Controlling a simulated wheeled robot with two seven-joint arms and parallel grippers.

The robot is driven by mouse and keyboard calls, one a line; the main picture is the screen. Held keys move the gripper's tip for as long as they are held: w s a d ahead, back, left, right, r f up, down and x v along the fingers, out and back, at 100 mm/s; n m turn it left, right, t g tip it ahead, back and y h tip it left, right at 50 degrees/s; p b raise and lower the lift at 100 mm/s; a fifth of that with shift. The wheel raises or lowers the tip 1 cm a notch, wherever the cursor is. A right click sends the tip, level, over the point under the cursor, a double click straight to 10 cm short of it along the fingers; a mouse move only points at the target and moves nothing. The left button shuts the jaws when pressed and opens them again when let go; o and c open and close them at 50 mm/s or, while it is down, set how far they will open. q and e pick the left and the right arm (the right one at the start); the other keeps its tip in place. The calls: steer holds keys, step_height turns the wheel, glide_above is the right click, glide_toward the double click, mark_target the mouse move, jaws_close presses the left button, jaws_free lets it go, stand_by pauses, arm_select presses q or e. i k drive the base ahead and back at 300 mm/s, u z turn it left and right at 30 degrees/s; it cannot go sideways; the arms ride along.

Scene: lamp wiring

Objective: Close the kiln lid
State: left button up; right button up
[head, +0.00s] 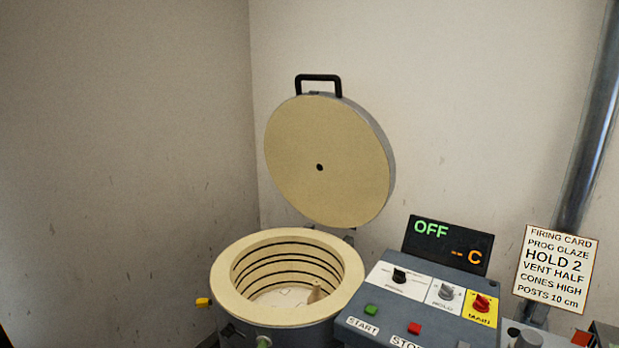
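The kiln lid (327,165) stands raised and upright behind the kiln, its round cream inner face turned toward me with a small dark hole in the middle. A black handle (318,78) sits on the lid's top edge. The kiln body (344,289) is below it, open at the top. Its cream walls have several dark grooves, and a small cone-shaped piece (314,293) shows inside near the bottom. Neither of my grippers shows in the head view.
A control panel (385,326) with knobs and buttons stands right of the kiln; its display (447,245) reads OFF. A firing card (556,268) and a metal pipe (590,130) are at the right. A yellow plug (203,302) sticks out left of the kiln. Walls stand close behind.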

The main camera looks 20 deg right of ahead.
mark_target(326, 155)
steer(key=k, duration=1.2)
steer(key=u, duration=1)
steer(key=i, duration=3.1)
steer(key=z, duration=1.25)
